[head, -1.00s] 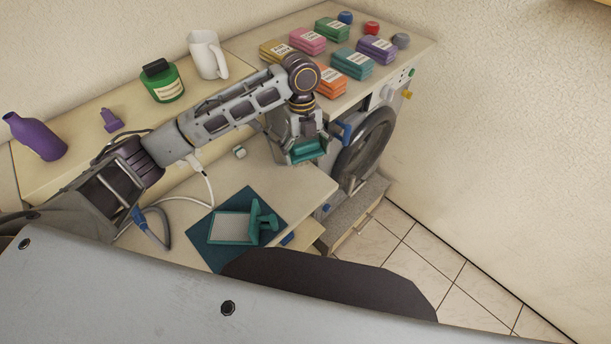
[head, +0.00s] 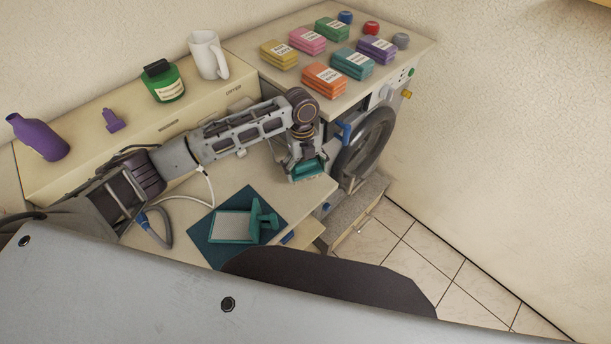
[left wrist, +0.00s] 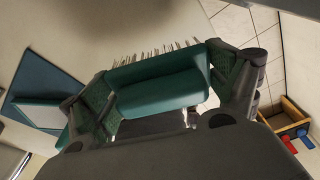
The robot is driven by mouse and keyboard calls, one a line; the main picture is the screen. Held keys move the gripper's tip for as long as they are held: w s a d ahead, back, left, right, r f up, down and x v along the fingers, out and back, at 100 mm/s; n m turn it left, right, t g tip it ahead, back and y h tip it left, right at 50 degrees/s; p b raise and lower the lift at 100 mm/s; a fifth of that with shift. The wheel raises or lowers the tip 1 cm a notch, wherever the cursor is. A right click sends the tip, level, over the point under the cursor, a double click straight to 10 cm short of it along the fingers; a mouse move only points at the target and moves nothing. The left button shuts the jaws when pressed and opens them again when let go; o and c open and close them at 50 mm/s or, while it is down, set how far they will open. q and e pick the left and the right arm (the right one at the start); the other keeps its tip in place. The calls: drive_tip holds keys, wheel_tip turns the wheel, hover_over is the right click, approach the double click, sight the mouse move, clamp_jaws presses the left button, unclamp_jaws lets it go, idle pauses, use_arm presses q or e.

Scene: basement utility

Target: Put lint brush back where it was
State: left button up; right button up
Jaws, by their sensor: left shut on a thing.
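My left gripper (head: 303,165) is shut on a teal brush (head: 309,172). In the left wrist view the brush (left wrist: 160,80) lies across between the two fingers, with thin bristles along its far side. The gripper holds it by the right end of the worktop (head: 297,205); whether the brush touches the top is unclear. A dark blue mat (head: 205,256) lies on the worktop to the left and nearer. On it sits a teal piece with a pale flat plate (head: 232,226) and an upright teal part (head: 262,217). My right gripper is not in view.
A washing machine with an open round door (head: 364,146) stands right of the worktop. Labelled boxes (head: 325,80) sit on top. A green jar (head: 164,83), white mug (head: 208,55) and purple bottle (head: 38,138) stand on the back shelf. A hose (head: 160,226) lies left of the mat.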

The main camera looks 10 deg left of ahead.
sight(305, 177)
use_arm(q)
drive_tip(key=shift+f, duration=2.05)
drive_tip(key=shift+f, duration=0.15)
drive_tip(key=o, duration=0.7)
drive_tip(key=shift+o, duration=0.2)
drive_tip(key=shift+w+a+r+b, duration=0.1)
drive_tip(key=shift+w+r, duration=0.05)
drive_tip(key=shift+r, duration=1.15)
drive_tip(key=shift+w+a+r+b, duration=0.1)
drive_tip(key=shift+w+r, duration=0.05)
drive_tip(key=shift+r, duration=1.1)
drive_tip(key=shift+w+a+r+b, duration=0.1)
drive_tip(key=shift+w+r, duration=0.05)
drive_tip(key=shift+r, duration=1.15)
